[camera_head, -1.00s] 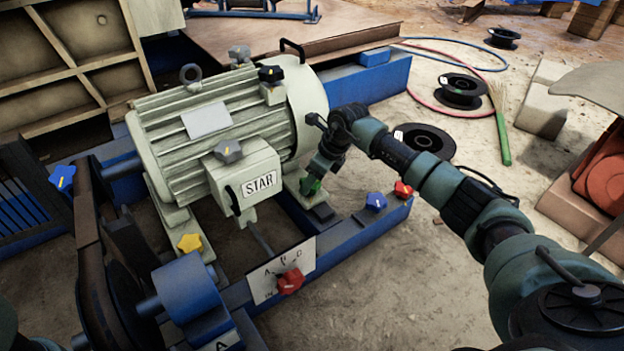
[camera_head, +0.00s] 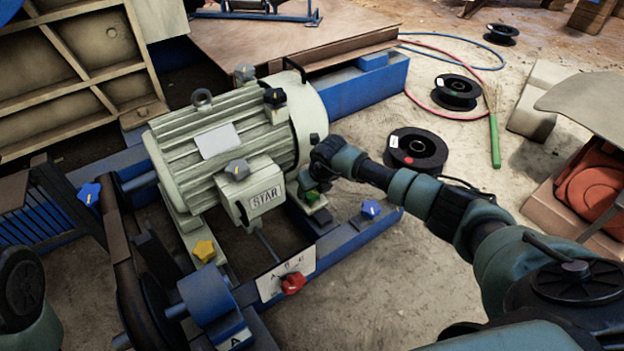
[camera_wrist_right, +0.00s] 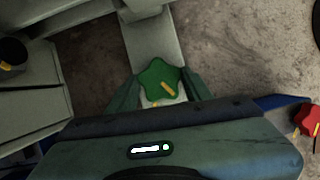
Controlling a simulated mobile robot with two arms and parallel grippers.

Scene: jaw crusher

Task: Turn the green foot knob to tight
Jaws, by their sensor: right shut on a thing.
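The green foot knob (camera_wrist_right: 158,76) is star-shaped with a yellow pointer mark. In the right wrist view it sits between the two fingers of my right gripper (camera_wrist_right: 161,86), which is shut on it. The pointer slants down to the right there. In the head view my right gripper (camera_head: 314,187) reaches the foot of the pale motor (camera_head: 226,150) from the right, and the green knob (camera_head: 312,196) is partly hidden by it. A dark part of my left arm shows at the left edge, but its gripper is not visible.
A blue knob (camera_head: 371,208) stands on the blue frame just right of my right gripper. A red knob (camera_wrist_right: 308,118) shows in the right wrist view. A yellow knob (camera_head: 204,250) and a lower red knob (camera_head: 292,283) are nearer. Black cable reels (camera_head: 417,150) lie on the floor.

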